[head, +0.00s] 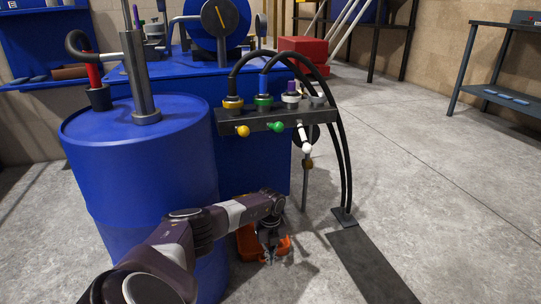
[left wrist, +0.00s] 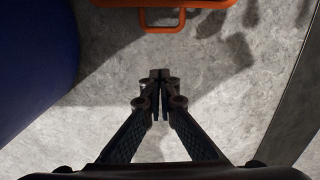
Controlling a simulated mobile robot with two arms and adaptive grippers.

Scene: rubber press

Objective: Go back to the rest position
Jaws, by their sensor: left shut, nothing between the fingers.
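My left gripper (head: 270,258) hangs at the end of my left arm, low in the middle of the head view. It points down beside an orange object (head: 246,243) near the floor. In the left wrist view its two fingers (left wrist: 160,76) are together with nothing between them. Bare grey floor lies beneath the fingertips. The orange object's frame and handle (left wrist: 163,28) show at the top of the left wrist view, apart from the fingertips. My right gripper is in neither view.
A blue drum (head: 140,170) stands left of my gripper. Behind is a blue machine with a grey valve panel (head: 275,118), its colored knobs and black hoses. A dark floor strip (head: 370,265) lies at right. Open concrete floor (head: 430,180) extends to a workbench (head: 500,70).

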